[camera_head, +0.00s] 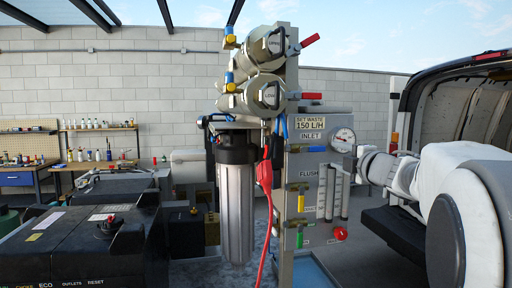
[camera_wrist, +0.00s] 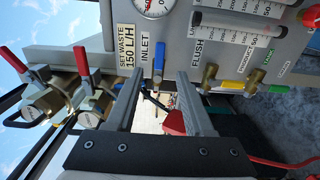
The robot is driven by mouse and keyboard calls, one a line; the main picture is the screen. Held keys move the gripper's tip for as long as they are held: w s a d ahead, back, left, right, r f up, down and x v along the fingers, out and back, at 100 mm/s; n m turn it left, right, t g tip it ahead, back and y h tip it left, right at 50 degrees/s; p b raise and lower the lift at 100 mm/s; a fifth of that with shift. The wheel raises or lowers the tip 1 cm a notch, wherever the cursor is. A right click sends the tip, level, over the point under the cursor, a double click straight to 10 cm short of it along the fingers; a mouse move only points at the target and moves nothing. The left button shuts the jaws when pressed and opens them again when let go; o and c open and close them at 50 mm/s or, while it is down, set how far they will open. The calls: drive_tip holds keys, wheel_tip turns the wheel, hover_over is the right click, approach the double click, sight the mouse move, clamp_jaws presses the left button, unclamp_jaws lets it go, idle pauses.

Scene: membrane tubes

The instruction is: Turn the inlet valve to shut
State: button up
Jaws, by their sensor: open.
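In the head view the blue lever (camera_head: 316,149) sits just below the INLET label on the grey panel. My gripper (camera_wrist: 158,80) is open and empty, its two fingers on either side of the lever as seen in the wrist view. In the head view my gripper (camera_head: 352,163) is to the right of the lever, in front of the panel; a gap seems to remain.
A pressure gauge (camera_head: 343,140) and flow tubes (camera_head: 330,192) are close to my gripper. Yellow (camera_head: 300,203) and green (camera_head: 300,240) levers sit lower. Membrane tubes (camera_head: 262,95) with red levers are above. A clear filter housing (camera_head: 236,210) stands left; a van is right.

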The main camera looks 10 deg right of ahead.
sight(320, 149)
drive_tip(key=w+p, duration=0.2)
drive_tip(key=w, duration=0.9)
drive_tip(key=shift+w+a, duration=0.2)
clamp_jaws()
idle(1.0)
